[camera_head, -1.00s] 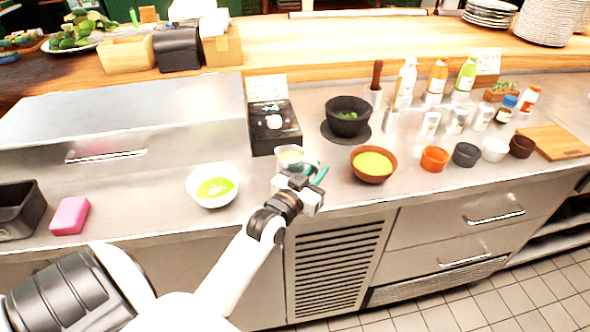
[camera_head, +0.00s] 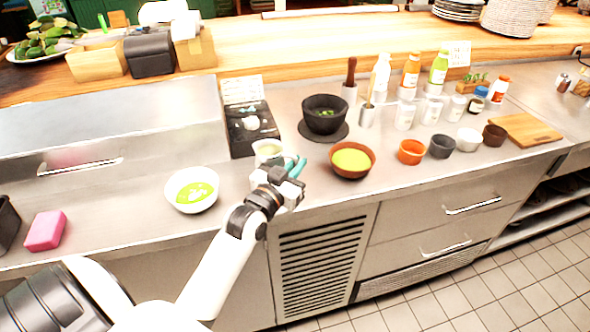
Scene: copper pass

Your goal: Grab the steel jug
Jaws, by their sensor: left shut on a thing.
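A small pale metallic jug (camera_head: 266,149), which I take to be the steel jug, stands at the counter's front part beside the black scale-like device. Its upper rim and inside show; its lower part is hidden behind my gripper. My left gripper (camera_head: 291,166), with teal fingers, is at the jug's right side and shut on it. The exact contact is hidden by the gripper body. The jug looks upright; I cannot tell if it is off the counter. My right gripper is not in view.
A white bowl of green soup (camera_head: 191,190) is left of my arm. A brown bowl (camera_head: 352,160) is close on the right, with a black mortar (camera_head: 325,114) behind. Several bottles and small cups stand further right. A pink sponge (camera_head: 45,230) lies far left.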

